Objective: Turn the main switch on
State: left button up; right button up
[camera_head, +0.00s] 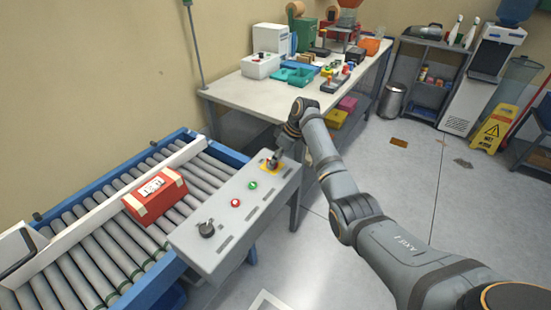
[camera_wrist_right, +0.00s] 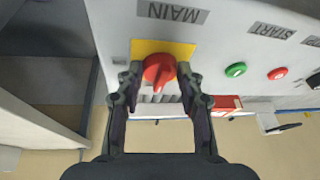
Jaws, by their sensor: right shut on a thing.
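The main switch (camera_wrist_right: 158,70) is a red rotary knob on a yellow plate under the label MAIN in the right wrist view. In the head view its yellow plate (camera_head: 269,167) shows at the far right end of the grey control panel (camera_head: 205,262). My right gripper (camera_wrist_right: 159,78) is at the switch, with one finger on each side of the red knob, shut on it. In the head view my right gripper (camera_head: 276,158) hides most of the knob. My left gripper is not in view.
A green button (camera_head: 252,185), a red button (camera_head: 235,202) and a dark knob (camera_head: 206,228) sit along the panel. A red box (camera_head: 155,195) lies on the roller conveyor (camera_head: 92,262). A cluttered white table (camera_head: 240,91) stands behind the panel.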

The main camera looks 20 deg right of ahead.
jog(key=m+p, duration=0.1)
jog(key=p, duration=0.1)
jog(key=m+t+p, duration=0.1)
jog(key=p, duration=0.2)
jog(key=r+m+h+p, duration=0.1)
jog(key=m+p, duration=0.1)
jog(key=p, duration=0.1)
jog(key=shift+s+a, duration=0.15)
jog(key=shift+s, duration=0.1)
jog(key=m+p, duration=0.2)
jog(key=m+h+p, duration=0.1)
jog(key=m+p, duration=0.1)
jog(key=m+t+h+p, duration=0.1)
jog(key=p, duration=0.1)
jog(key=shift+s+a+f+m, duration=0.1)
jog(key=shift+a+f+m, duration=0.2)
jog(key=shift+m, duration=0.1)
jog(key=shift+a+m+h+p, duration=0.1)
jog(key=shift+m+h+p, duration=0.2)
jog(key=shift+m+p, duration=0.45)
jog(key=shift+a+f+m+h, duration=0.15)
jog(key=shift+m+h, duration=0.25)
jog(key=shift+m, duration=0.55)
jog(key=shift+f+m+h, duration=0.1)
jog(key=shift+m+h, duration=0.4)
jog(key=shift+m, duration=0.7)
jog(key=shift+a+m+h, duration=0.1)
jog(key=shift+m+h, duration=0.2)
jog(key=shift+m, duration=0.9)
